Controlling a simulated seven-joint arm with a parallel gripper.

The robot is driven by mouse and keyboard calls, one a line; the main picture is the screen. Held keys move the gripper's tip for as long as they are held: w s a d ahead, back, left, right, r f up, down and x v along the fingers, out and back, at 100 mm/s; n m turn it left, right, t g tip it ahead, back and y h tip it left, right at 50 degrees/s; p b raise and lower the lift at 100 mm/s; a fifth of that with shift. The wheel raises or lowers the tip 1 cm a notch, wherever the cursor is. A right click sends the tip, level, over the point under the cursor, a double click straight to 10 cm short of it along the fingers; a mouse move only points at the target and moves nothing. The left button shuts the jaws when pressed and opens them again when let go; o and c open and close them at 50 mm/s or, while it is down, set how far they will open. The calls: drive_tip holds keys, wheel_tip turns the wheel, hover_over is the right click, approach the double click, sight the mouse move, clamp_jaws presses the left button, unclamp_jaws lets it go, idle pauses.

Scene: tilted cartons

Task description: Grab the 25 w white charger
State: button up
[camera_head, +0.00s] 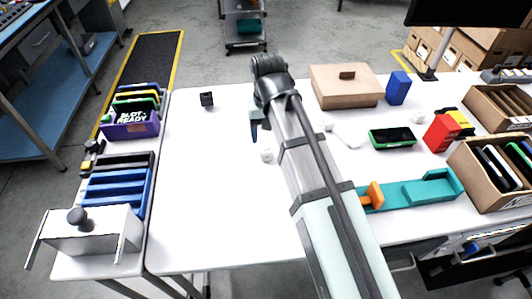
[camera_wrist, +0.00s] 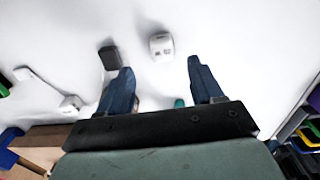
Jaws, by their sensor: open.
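A small white charger (camera_wrist: 161,46) lies on the white table, just beyond and between my fingertips in the wrist view. Its small grey marking is too small to read. In the head view it is the white block (camera_head: 267,156) left of my arm. My gripper (camera_wrist: 160,66) is open and empty, its two blue fingers apart. In the head view my gripper (camera_head: 256,132) hangs over the table beside the charger, partly hidden by my arm.
A dark block (camera_wrist: 109,57) lies close to the left finger. A cardboard box (camera_head: 340,88) stands behind. The table's left part is mostly clear.

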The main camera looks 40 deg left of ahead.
sight(266, 150)
drive_tip(key=shift+s+a+f, duration=0.1)
drive_tip(key=shift+f, duration=1.75)
drive_tip(key=shift+s+f, duration=0.1)
drive_tip(key=shift+f, duration=1.7)
drive_tip(key=c, duration=1.1)
